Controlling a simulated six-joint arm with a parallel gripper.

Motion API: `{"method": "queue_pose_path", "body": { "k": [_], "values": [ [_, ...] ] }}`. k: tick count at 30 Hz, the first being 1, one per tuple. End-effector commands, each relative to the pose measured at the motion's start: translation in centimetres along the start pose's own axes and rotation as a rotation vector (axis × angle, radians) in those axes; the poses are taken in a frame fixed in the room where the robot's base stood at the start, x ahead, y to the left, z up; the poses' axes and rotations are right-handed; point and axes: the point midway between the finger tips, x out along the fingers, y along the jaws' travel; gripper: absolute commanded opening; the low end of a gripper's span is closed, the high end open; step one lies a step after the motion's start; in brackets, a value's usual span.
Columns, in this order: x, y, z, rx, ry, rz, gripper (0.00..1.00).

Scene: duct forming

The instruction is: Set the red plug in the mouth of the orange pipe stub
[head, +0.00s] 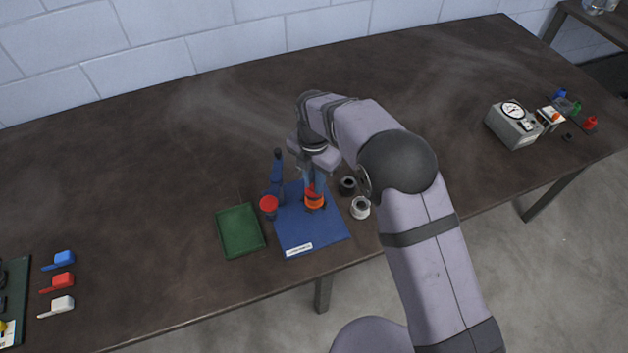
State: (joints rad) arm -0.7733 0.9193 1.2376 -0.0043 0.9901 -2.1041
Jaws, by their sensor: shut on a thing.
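The orange pipe stub (315,205) stands on the blue mat (288,226), toward its right side. My gripper (315,188) points down directly over the stub and is shut on the red plug (309,191). The plug shows as a small red patch between the fingers, at the top of the stub. The fingers and wrist hide most of the plug and part of the stub's mouth. I cannot tell whether the plug is inside the mouth or only touching its rim.
A red-topped piece (268,203) and a blue upright piece (277,175) stand left of the stub. A green tray (240,231) lies further left. A black ring-like piece (348,185) and a white one (360,208) stand close on the right. The table behind is clear.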

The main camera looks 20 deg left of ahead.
Motion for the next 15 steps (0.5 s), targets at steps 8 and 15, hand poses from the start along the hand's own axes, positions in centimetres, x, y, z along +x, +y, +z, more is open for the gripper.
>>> {"method": "queue_pose_path", "body": {
  "k": [8, 15],
  "values": [
    [0.01, 0.0, 0.0, 0.0, 0.0, 0.0, 0.0],
    [0.01, 0.0, 0.01, 0.0, 0.0, 0.0, 0.38]
  ]
}}
